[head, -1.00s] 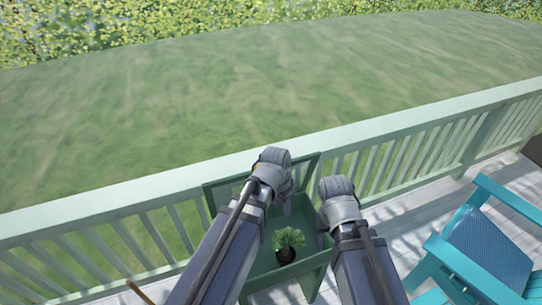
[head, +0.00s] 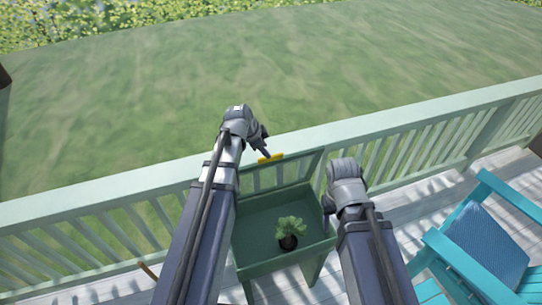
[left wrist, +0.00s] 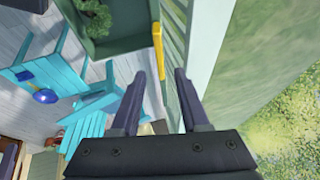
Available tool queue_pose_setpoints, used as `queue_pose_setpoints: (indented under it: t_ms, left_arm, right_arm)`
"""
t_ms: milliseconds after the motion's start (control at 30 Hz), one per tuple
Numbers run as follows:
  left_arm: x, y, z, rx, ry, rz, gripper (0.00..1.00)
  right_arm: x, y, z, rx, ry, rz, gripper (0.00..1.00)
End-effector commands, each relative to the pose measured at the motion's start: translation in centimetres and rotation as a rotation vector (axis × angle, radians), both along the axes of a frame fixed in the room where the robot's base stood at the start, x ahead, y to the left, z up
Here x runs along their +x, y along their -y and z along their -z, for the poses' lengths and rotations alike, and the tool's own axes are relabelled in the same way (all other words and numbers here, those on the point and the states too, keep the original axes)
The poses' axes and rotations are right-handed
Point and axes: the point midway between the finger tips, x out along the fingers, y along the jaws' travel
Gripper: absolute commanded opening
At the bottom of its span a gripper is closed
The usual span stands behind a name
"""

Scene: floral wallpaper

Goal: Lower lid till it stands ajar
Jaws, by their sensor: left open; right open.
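A green box (head: 268,222) stands on the deck with its lid (head: 305,170) raised at the back, near the railing. A yellow handle (head: 271,158) is on the lid's upper edge. My left gripper (head: 263,150) is open just above and beside this handle. In the left wrist view the yellow handle (left wrist: 158,38) runs down towards the gap between the open left fingers (left wrist: 160,74); I cannot tell if they touch it. My right gripper (head: 328,206) is by the box's right side, its fingers partly hidden. My left arm covers part of the box's left side.
A potted plant (head: 289,232) stands inside the box. A pale green railing (head: 410,120) runs close behind the lid. A turquoise chair (head: 455,258) with a blue cushion (head: 487,244) stands at right. Bare deck (head: 405,207) lies between the box and chair.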

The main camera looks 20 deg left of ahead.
Motion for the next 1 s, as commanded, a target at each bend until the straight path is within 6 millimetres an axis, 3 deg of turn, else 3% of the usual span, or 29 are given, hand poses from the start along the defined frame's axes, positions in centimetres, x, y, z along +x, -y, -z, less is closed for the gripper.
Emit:
queue_pose_setpoints:
  t_ms: [600, 1000]
  left_arm:
    - [2.7, 1.3, 6.5, 0.0, -0.001, 0.0, 0.45]
    - [2.9, 1.5, 6.8, 0.0, -0.002, -0.001, 0.44]
  right_arm:
    - [0.1, 0.0, 6.5, 0.0, 0.002, 0.001, 0.5]
    - [0.0, 0.0, 6.8, 0.0, 0.002, -0.001, 0.5]
